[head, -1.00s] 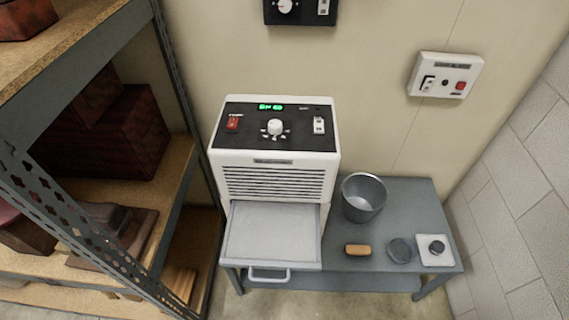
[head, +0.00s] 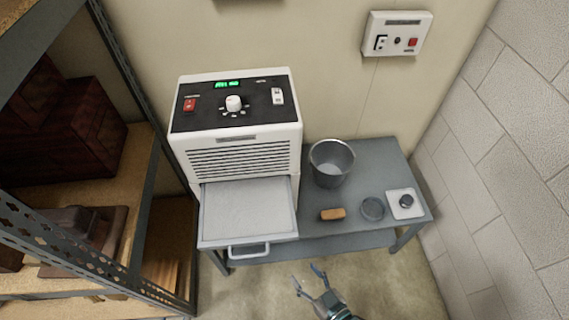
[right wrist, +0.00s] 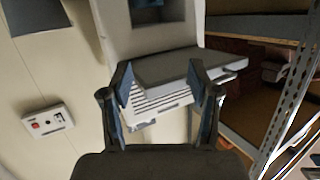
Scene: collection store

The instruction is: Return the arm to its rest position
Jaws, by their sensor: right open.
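My right gripper (head: 309,280) shows at the bottom of the head view, in front of the grey table and apart from everything. Its two fingers are spread and nothing is between them. In the right wrist view the open fingers (right wrist: 165,95) frame the white machine (right wrist: 210,25), which stands some way off. The same white machine stands on the table in the head view, with a green display, a red switch and a knob on its panel (head: 233,103). Its tray drawer (head: 247,210) is pulled out at the front. My left gripper is in neither view.
The grey table (head: 375,160) holds a metal bucket (head: 331,163), an orange-brown block (head: 333,214), a dark round dish (head: 372,208) and a white pad with a dark knob-like piece (head: 405,203). A metal shelf (head: 150,190) stands left. A wall switch box (head: 397,33) hangs above. Floor in front is clear.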

